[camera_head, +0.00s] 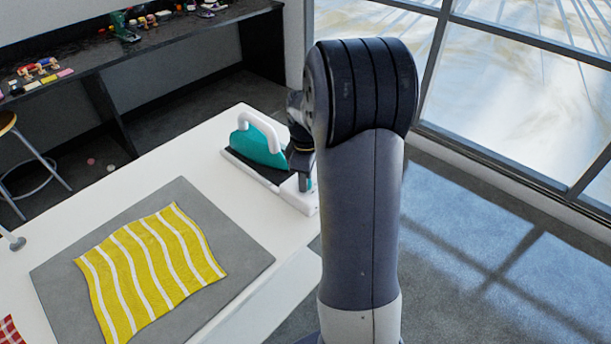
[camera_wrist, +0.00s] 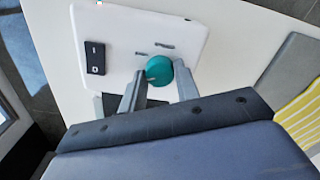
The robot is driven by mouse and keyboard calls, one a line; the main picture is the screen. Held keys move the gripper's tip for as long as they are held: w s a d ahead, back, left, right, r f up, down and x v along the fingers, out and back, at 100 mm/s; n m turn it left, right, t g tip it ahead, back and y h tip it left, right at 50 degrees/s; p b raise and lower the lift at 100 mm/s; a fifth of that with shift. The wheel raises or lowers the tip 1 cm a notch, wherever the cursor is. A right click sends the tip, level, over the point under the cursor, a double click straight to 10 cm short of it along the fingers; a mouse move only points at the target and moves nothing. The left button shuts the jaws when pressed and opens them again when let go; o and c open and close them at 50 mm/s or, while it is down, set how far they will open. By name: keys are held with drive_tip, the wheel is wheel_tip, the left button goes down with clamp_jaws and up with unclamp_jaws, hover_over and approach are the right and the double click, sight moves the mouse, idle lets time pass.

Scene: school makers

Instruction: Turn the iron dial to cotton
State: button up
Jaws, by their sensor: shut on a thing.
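A teal and white iron (camera_head: 256,146) rests on its dark stand with a white base (camera_head: 306,203) near the right edge of the white table. In the wrist view the white base (camera_wrist: 120,28) carries a round teal dial (camera_wrist: 159,70) with small dark marks beside it. My gripper (camera_wrist: 160,82) has one finger on each side of the dial and is shut on it. The marks are too small to read.
A yellow and white striped cloth (camera_head: 150,262) lies on a grey mat (camera_head: 55,270) on the table (camera_head: 190,160). A black panel (camera_wrist: 95,57) sits on the base beside the dial. A dark bench (camera_head: 60,50) with small items stands behind. A stool (camera_head: 8,122) is at the left.

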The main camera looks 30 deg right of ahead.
drive_tip(key=m, duration=0.5)
drive_tip(key=shift+m, duration=0.3)
drive_tip(key=m, duration=0.6)
drive_tip(key=shift+p, duration=0.3)
drive_tip(key=m, duration=0.6)
drive_tip(key=shift+m, duration=0.3)
drive_tip(key=m, duration=0.5)
drive_tip(key=o, duration=1)
drive_tip(key=shift+r, duration=0.1)
